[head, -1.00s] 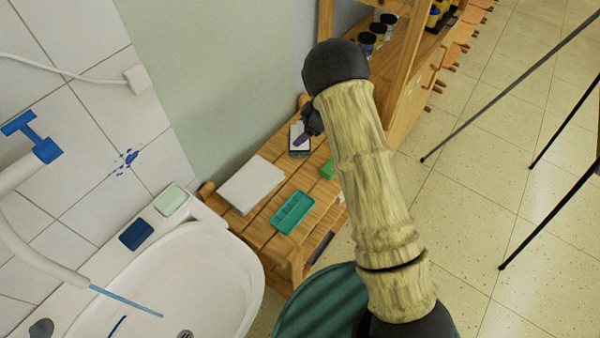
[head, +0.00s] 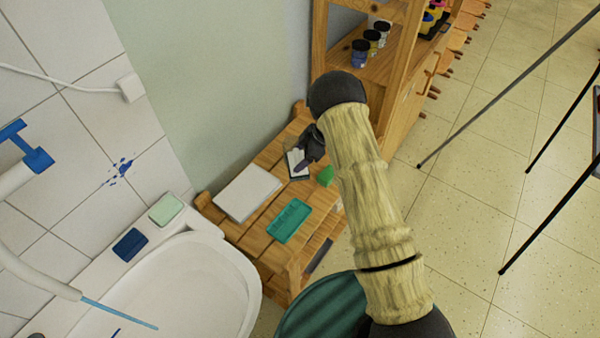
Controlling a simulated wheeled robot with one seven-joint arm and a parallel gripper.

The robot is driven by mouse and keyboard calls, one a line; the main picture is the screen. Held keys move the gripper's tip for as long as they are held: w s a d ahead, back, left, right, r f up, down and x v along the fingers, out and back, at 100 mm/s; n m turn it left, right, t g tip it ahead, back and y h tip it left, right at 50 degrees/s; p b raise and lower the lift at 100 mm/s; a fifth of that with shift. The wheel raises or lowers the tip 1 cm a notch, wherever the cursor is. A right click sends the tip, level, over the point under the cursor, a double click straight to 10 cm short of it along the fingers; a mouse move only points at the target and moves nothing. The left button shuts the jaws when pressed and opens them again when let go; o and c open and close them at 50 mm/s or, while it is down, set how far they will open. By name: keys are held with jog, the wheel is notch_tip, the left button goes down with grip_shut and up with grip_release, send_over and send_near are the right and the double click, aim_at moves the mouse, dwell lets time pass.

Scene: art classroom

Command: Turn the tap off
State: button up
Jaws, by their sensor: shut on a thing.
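The tap (head: 38,272) is at the left, with a white curved spout over the white sink (head: 205,262). A blue handle (head: 36,158) sits on its white body at the wall. A thin blue stream of water (head: 118,312) runs from the spout end towards the basin. My gripper (head: 303,158) is dark and partly hidden by my arm. It is shut on a small white-and-dark object (head: 293,165), seen above the wooden bench. It is well to the right of the tap.
The slatted wooden bench (head: 262,231) holds a white sheet (head: 247,192), a teal tray (head: 289,220) and a green piece (head: 326,176). Two sponges, pale green (head: 166,209) and dark blue (head: 130,244), lie on the sink rim. A wooden shelf (head: 322,45) stands behind.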

notch_tip(320, 180, down, 5)
jog(key=shift+f, duration=0.2)
jog(key=shift+f, duration=2)
jog(key=shift+f, duration=0.2)
jog(key=o, duration=0.9)
jog(key=shift+r, duration=0.1)
